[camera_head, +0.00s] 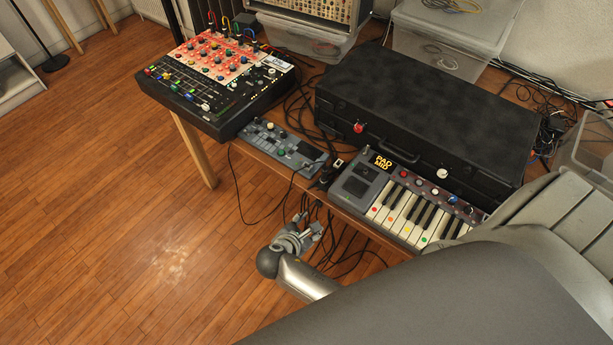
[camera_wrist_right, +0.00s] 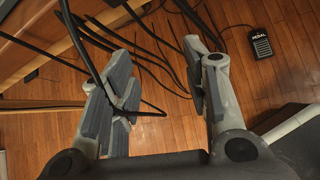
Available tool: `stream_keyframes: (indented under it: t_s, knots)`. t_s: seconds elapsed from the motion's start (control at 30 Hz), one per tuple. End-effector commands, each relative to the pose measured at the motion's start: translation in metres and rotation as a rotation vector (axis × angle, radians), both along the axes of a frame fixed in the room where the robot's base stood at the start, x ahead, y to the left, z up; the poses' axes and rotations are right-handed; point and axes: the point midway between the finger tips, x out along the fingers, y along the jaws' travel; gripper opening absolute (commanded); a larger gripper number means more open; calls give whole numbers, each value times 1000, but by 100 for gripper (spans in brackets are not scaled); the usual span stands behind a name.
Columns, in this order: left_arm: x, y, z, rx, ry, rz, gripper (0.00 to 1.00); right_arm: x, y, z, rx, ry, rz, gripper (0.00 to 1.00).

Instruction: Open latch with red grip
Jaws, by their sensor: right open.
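A closed black case (camera_head: 414,108) lies on the table. A latch with a red grip (camera_head: 358,127) is on the left part of its front face. A second latch with a white grip (camera_head: 442,173) is further right on that face. My right gripper (camera_head: 308,229) is in front of the table's front edge, well apart from the red grip, over hanging cables. In the right wrist view my right gripper (camera_wrist_right: 160,75) is open, with black cables near and between its fingers. The latches do not show in that view. My left gripper is not in view.
A small keyboard (camera_head: 418,211) and a grey controller (camera_head: 283,146) lie in front of the case. A mixer (camera_head: 190,101) stands at the left table end. Black cables (camera_head: 345,243) hang below the edge. A pedal (camera_wrist_right: 260,43) lies on the wooden floor.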

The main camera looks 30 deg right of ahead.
Motion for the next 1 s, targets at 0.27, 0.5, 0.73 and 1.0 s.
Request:
stream_keyframes:
  t_s: [0.27, 0.5, 0.73, 1.0]
  knots:
    - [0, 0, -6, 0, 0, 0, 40, -13, 2, -34, 79, 3, -28, 43]
    - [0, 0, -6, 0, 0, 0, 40, -16, 3, -40, 96, 4, -33, 43]
    - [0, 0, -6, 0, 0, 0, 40, -16, 3, -40, 95, 4, -34, 43]
    - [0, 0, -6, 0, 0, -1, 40, -19, 3, -44, 106, 6, -38, 43]
